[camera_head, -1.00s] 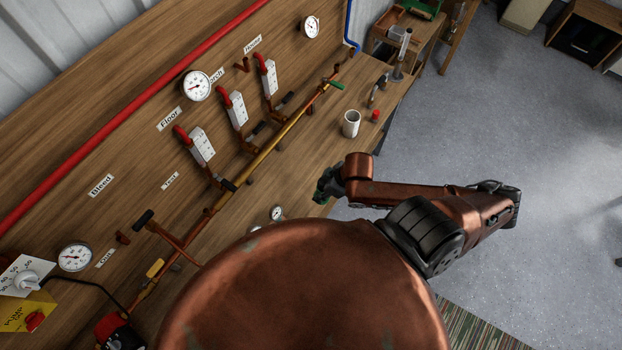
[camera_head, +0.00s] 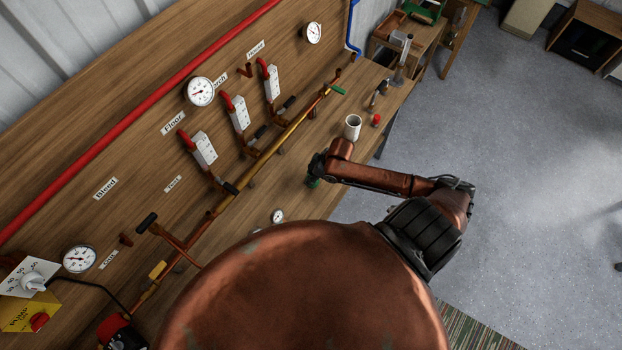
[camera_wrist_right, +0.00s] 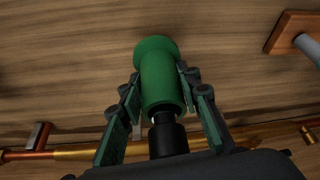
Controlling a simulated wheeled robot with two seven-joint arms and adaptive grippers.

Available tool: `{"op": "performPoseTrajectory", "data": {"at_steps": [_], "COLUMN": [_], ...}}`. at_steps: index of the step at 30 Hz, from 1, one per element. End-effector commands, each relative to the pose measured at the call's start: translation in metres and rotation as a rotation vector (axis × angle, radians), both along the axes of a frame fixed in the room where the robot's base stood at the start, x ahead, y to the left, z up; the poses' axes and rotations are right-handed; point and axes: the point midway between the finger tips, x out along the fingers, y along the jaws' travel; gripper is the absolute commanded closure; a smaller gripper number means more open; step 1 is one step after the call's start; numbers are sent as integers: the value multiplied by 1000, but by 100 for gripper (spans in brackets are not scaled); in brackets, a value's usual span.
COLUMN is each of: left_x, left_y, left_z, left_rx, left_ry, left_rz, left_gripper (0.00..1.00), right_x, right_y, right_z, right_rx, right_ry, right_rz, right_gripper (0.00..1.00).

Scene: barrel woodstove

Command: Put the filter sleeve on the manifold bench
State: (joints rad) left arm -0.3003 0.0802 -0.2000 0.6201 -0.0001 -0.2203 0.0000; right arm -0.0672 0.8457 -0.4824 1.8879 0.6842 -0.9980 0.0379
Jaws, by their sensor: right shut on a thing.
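The filter sleeve, a green cylinder with a wider far end (camera_wrist_right: 160,75), sits between the two fingers of my right gripper (camera_wrist_right: 163,100) in the wrist view. The fingers are shut on its sides. In the head view my right gripper (camera_head: 315,172) is above the front part of the wooden manifold bench (camera_head: 288,178), and only a bit of green shows below it. I cannot tell whether the sleeve touches the bench top. My left gripper is not in view.
A white cup (camera_head: 353,126) and a small red-topped item (camera_head: 376,120) stand beyond my gripper. A brass pipe (camera_head: 270,150) with valve handles runs along the back of the bench. A small gauge (camera_head: 277,216) lies nearer. Bare wood lies between the pipe and my gripper.

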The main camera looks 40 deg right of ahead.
Motion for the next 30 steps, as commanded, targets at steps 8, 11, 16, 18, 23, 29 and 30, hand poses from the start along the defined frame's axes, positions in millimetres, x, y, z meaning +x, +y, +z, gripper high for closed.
{"op": "performPoseTrajectory", "data": {"at_steps": [8,11,16,18,23,29,30], "left_x": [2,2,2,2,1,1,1], "left_y": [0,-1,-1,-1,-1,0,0], "left_z": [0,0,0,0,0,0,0], "left_rx": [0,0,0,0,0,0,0], "left_ry": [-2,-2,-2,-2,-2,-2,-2], "left_rz": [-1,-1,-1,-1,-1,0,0], "left_gripper": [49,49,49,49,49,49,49], "right_x": [5,5,5,4,4,4,4], "right_y": [-1,-1,-1,-1,-2,-2,-2], "right_z": [-33,-35,-35,-36,-38,-38,-38], "right_rx": [0,-1,-1,-1,-1,0,-1], "right_ry": [0,-2,-2,-2,-1,0,-1], "right_rz": [0,1,1,1,1,1,1], "right_gripper": [95,95,95,95,62,51,51]}}
